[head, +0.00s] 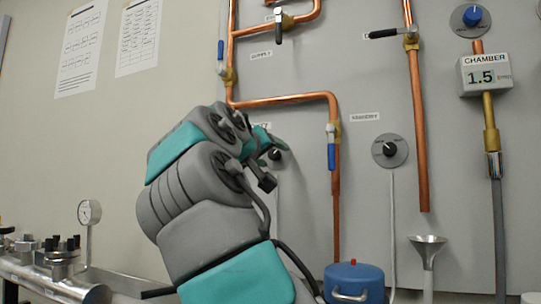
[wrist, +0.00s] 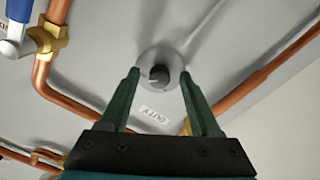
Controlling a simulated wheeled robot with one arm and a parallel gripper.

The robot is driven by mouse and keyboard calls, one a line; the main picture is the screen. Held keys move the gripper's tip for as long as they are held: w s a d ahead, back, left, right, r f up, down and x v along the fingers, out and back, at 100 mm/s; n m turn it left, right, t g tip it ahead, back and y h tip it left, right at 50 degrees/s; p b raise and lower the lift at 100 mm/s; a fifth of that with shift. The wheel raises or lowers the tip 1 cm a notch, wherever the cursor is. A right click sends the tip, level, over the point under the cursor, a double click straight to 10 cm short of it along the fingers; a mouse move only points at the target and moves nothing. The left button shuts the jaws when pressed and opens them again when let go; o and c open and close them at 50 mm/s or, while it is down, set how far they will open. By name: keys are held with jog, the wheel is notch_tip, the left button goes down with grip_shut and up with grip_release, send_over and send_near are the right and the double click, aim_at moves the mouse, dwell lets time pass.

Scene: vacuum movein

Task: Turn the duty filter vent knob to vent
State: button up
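The duty filter vent knob (wrist: 160,75) is a small black knob on a round grey plate, seen upside down in the wrist view with its DUTY label (wrist: 154,114). In the head view the knob (head: 276,154) shows just right of my wrist, its plate mostly hidden. My gripper (wrist: 159,73) is open, with one dark green finger on each side of the knob and visible space between. I cannot tell whether the fingertips reach past the knob's front face. In the head view my gripper (head: 264,145) is partly hidden by my arm. The knob's pointer direction is unclear.
A similar STANDBY knob (head: 390,150) sits to the right. A copper pipe with a blue-handled valve (head: 331,148) runs between the knobs. A blue pot (head: 353,281), a funnel (head: 427,250) and a CHAMBER gauge (head: 486,75) reading 1.5 are further right.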

jog(key=b+v, duration=0.1)
jog(key=v, duration=0.6)
jog(key=shift+s+a, duration=0.15)
jog(key=shift+s, duration=0.2)
dwell(0.4)
